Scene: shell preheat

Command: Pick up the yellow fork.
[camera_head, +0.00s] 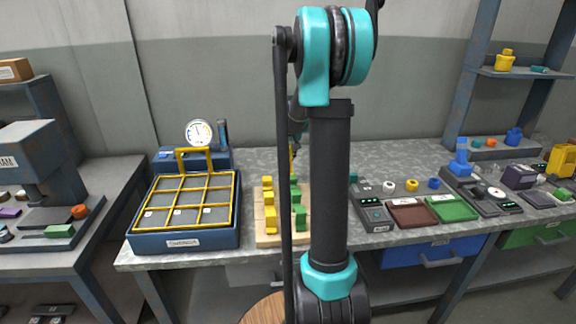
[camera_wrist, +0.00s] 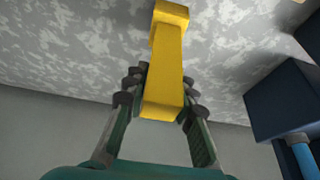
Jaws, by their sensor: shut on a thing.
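The yellow fork (camera_wrist: 168,50) is a plain yellow bar with a wider block at its far end, seen in the wrist view. My gripper (camera_wrist: 160,92) is closed around its near part, with one finger on each side. The grey speckled worktop shows behind the fork; I cannot tell whether the fork touches it. In the head view my arm hides most of my gripper, and only a thin bit of yellow (camera_head: 292,152) shows beside the arm.
A blue box with a yellow grid frame (camera_head: 184,230) stands on the bench at left, with a round gauge (camera_head: 199,133) behind it. A wooden board (camera_head: 270,239) holds yellow and green blocks. Red (camera_head: 412,225) and green (camera_head: 451,218) trays lie right of my arm.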

